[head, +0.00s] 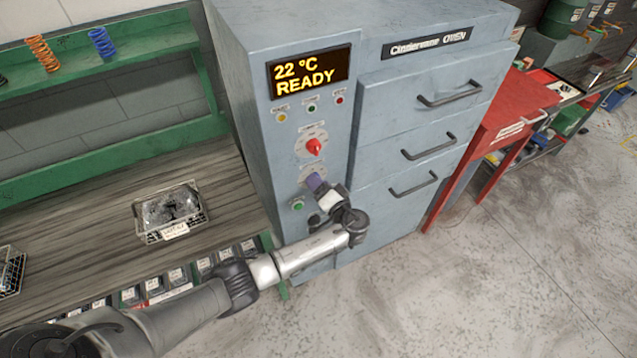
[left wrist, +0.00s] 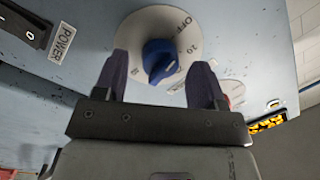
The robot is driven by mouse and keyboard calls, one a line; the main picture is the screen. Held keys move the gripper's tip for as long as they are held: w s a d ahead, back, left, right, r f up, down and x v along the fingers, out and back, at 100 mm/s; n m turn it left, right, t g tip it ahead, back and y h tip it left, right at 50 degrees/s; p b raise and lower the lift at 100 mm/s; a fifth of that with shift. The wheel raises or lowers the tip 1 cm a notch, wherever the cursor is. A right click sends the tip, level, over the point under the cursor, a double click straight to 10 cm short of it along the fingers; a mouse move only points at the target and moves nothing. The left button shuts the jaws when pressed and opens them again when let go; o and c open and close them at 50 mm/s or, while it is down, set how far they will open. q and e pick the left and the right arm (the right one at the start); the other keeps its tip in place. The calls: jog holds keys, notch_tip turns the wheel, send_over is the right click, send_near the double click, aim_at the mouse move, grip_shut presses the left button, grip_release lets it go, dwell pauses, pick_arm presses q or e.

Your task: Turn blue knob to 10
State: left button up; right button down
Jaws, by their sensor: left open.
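The blue knob (left wrist: 160,58) sits on a round white dial plate (left wrist: 146,22) in the left wrist view. The plate shows OFF at upper right and 10 to the right of the knob; other marks are too small to read. I cannot tell exactly which mark the knob points to. My left gripper (left wrist: 161,70) is open, with one finger on each side of the knob; I cannot tell whether they touch it. In the head view my left gripper (head: 316,182) is at the oven's control panel, below the red knob (head: 314,147), and hides the blue knob.
The grey oven (head: 385,65) has a display reading 22 °C READY (head: 310,72) and drawers with handles at right. A green button (head: 297,205) is left of my gripper.

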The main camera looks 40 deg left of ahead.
pick_arm(q)
jog(key=shift+w+a, duration=0.1)
jog(key=shift+a, duration=0.2)
jog(key=c, duration=0.9)
